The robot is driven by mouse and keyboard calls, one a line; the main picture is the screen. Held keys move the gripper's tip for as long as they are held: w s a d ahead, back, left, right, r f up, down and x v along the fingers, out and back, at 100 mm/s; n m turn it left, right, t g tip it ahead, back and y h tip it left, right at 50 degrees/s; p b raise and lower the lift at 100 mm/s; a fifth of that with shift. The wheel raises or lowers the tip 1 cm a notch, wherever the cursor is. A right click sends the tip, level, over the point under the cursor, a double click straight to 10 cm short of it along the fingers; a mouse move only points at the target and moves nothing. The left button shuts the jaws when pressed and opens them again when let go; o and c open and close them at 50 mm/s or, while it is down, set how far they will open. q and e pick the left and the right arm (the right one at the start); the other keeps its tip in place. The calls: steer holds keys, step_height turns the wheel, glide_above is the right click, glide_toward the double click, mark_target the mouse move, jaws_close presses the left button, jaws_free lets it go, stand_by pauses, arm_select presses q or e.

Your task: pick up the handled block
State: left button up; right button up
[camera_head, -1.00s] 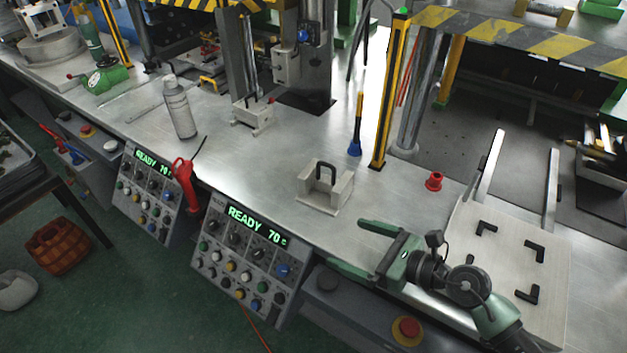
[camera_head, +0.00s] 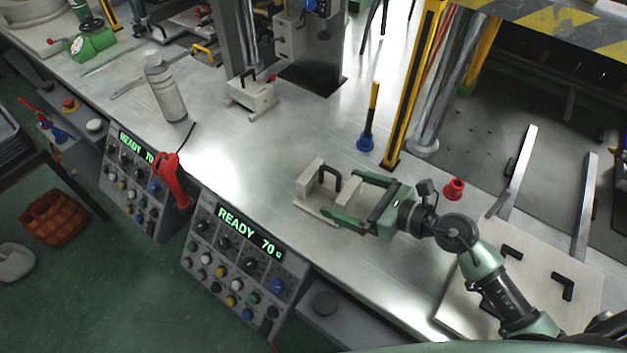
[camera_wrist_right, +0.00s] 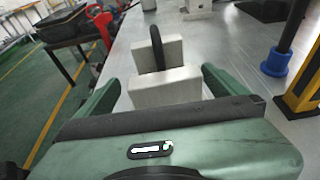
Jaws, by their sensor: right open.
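The handled block (camera_head: 311,183) is a pale block with upright walls and a black arched handle, standing on the metal bench. My right gripper (camera_head: 344,198) is open, its two green fingers reaching from the right to either side of the block's near wall. In the right wrist view the block (camera_wrist_right: 165,88) sits ahead between the open fingers (camera_wrist_right: 158,95), with the black handle standing beyond the near wall. I see no clear finger contact. My left gripper is not in view.
A similar pale block with a handle (camera_head: 252,95) stands farther back. A blue-based brush (camera_head: 366,142), a yellow-black post (camera_head: 413,85) and a red knob (camera_head: 453,189) are near the arm. A spray can (camera_head: 165,87) stands left. Control panels (camera_head: 238,262) line the front edge.

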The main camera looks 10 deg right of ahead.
mark_target(329, 185)
steer(key=shift+w+a+f+p, duration=0.15)
steer(key=shift+w+a+p, duration=0.1)
steer(key=shift+w, duration=0.2)
steer(key=shift+w+a+f+p, duration=0.15)
steer(key=shift+w+a+p, duration=0.1)
steer(key=shift+w, duration=0.2)
steer(key=x, duration=0.2)
steer(key=shift+w+a+f, duration=0.15)
steer(key=shift+w+a, duration=0.1)
steer(key=shift+w, duration=0.05)
steer(key=shift+w+a+f, duration=0.25)
steer(key=shift+w+a, duration=0.05)
steer(key=shift+d, duration=0.1)
steer(key=c, duration=2)
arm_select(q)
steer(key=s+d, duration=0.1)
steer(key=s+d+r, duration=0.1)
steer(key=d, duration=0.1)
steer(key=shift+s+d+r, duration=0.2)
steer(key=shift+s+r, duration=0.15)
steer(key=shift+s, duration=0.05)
arm_select(e)
steer(key=shift+r, duration=0.2)
steer(key=shift+c, duration=0.3)
